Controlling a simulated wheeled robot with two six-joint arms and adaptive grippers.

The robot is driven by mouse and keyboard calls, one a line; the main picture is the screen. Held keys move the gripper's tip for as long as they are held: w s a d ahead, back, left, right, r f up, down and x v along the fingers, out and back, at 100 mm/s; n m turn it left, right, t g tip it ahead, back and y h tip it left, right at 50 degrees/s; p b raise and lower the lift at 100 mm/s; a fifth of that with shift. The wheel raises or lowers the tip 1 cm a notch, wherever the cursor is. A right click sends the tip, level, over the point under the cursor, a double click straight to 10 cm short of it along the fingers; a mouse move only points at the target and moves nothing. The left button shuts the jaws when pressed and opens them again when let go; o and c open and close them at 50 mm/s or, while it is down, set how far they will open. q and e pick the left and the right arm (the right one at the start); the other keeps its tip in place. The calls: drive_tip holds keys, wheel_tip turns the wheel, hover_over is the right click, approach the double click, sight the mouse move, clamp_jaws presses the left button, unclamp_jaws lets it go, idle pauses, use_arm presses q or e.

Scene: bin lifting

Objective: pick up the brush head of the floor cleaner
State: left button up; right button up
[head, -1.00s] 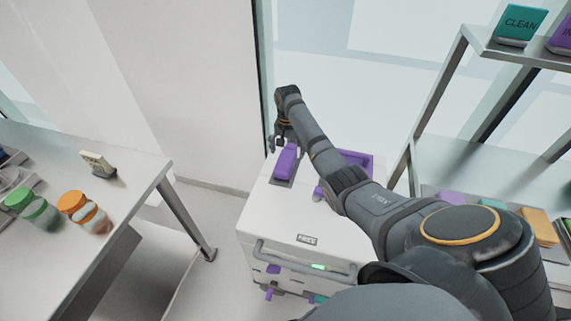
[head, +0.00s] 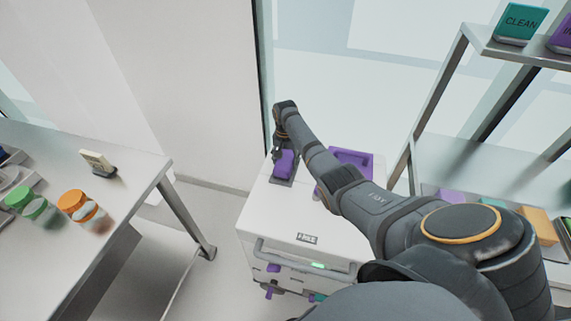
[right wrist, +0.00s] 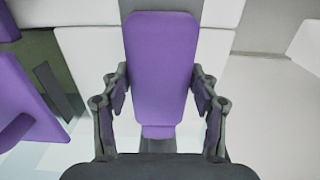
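The purple brush head (head: 285,165) lies on a grey plate at the far left of the white cart's top. In the right wrist view the purple brush head (right wrist: 160,65) appears as a long rounded block. My right gripper (head: 283,148) is directly over it. In the right wrist view my right gripper (right wrist: 160,92) has one finger on each side of the block, open, with narrow gaps visible beside it. The gripper hides part of the brush head in the head view. My left gripper is not in view.
The white cart (head: 275,215) has a front handle and a purple tray (head: 352,157) on top. A table (head: 140,168) with orange-lidded (head: 72,200) and green-lidded jars (head: 20,198) stands left. A metal shelf (head: 470,160) stands right.

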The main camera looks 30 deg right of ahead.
sight(285, 159)
drive_tip(key=c, duration=0.7)
drive_tip(key=shift+r, duration=0.1)
drive_tip(key=shift+r, duration=0.25)
wheel_tip(285, 159, up, 3)
drive_tip(key=shift+w+f, duration=0.1)
drive_tip(key=s+a+r, duration=0.1)
drive_tip(key=r, duration=0.1)
drive_tip(key=s+a+r, duration=0.1)
drive_tip(key=r, duration=0.1)
drive_tip(key=s+a+r+p, duration=0.1)
drive_tip(key=a, duration=0.1)
drive_tip(key=shift+s+r, duration=0.25)
drive_tip(key=shift+r, duration=0.15)
drive_tip(key=s+a+r+p, duration=0.3)
drive_tip(key=s+a+p, duration=0.2)
drive_tip(key=a, duration=0.1)
drive_tip(key=shift+s+a+r+p, duration=0.35)
drive_tip(key=shift+s+r, duration=0.05)
